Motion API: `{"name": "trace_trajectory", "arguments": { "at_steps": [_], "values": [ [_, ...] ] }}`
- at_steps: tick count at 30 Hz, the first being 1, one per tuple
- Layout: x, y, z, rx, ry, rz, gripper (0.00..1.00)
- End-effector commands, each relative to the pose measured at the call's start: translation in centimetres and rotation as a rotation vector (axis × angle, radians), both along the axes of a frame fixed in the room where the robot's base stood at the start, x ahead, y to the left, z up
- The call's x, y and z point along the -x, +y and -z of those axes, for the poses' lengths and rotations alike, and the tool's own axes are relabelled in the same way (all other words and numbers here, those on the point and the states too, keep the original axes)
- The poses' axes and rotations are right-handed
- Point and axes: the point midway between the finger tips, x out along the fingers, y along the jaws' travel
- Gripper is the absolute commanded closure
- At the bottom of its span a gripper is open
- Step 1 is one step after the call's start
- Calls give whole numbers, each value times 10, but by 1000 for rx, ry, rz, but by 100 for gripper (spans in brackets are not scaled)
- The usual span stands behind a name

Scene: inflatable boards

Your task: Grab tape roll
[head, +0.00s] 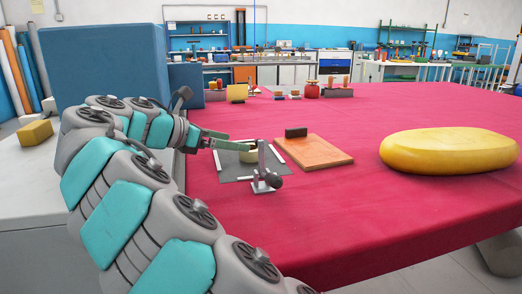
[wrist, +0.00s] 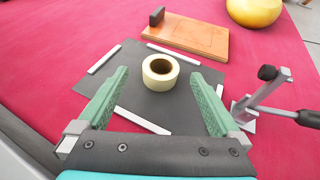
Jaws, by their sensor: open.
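A cream tape roll (wrist: 146,73) lies flat on a dark grey mat (wrist: 190,124) in the wrist view. In the head view the tape roll (head: 248,155) is partly hidden behind my gripper and a metal clamp. My gripper (wrist: 158,92) is open, with green fingers to the left and right and nothing between their pads. The tape roll sits just beyond the fingertips, roughly centred between them. In the head view my gripper (head: 240,144) is low over the mat at the table's left side.
A metal clamp (wrist: 257,99) with a dark knob stands right of my right finger. White strips (wrist: 104,59) lie on the mat. An orange board (wrist: 190,36) with a dark block lies beyond. A yellow inflatable (head: 448,150) sits at right on the red table (head: 350,210).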

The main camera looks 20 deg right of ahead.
Motion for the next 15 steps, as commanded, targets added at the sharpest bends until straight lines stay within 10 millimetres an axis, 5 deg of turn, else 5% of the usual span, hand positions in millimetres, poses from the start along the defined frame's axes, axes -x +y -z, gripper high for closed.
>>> {"name": "trace_trajectory", "arguments": {
  "at_steps": [15],
  "values": [
    [-16,-47,26,0,0,6,0]
  ]
}}
